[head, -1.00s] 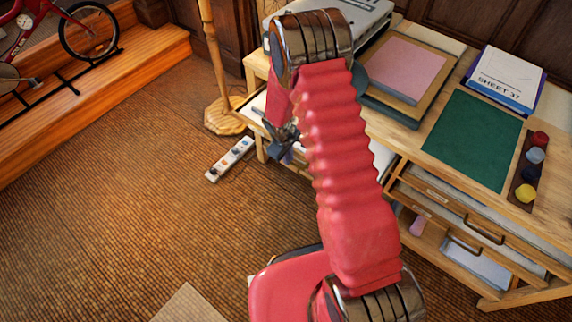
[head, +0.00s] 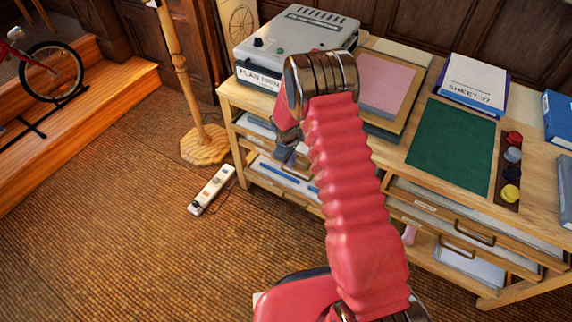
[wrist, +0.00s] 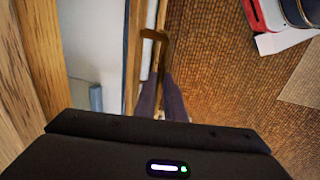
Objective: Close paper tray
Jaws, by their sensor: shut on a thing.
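The paper tray (wrist: 132,60) is a wooden drawer under the left part of the desk. It stands partly pulled out, and white paper (wrist: 95,45) lies inside it in the wrist view. A brass bar handle (wrist: 154,35) sticks out from its front. My gripper (wrist: 162,88) is shut at the handle, with its dark fingers on either side of it; the exact contact is partly hidden. In the head view my gripper (head: 287,155) is in front of the left drawers, and my red arm hides part of them.
A power strip (head: 211,190) lies on the floor left of the desk, near a wooden stand base (head: 205,145). A grey printer (head: 285,60) stands on the desk. Drawers on the right (head: 460,222) also jut out.

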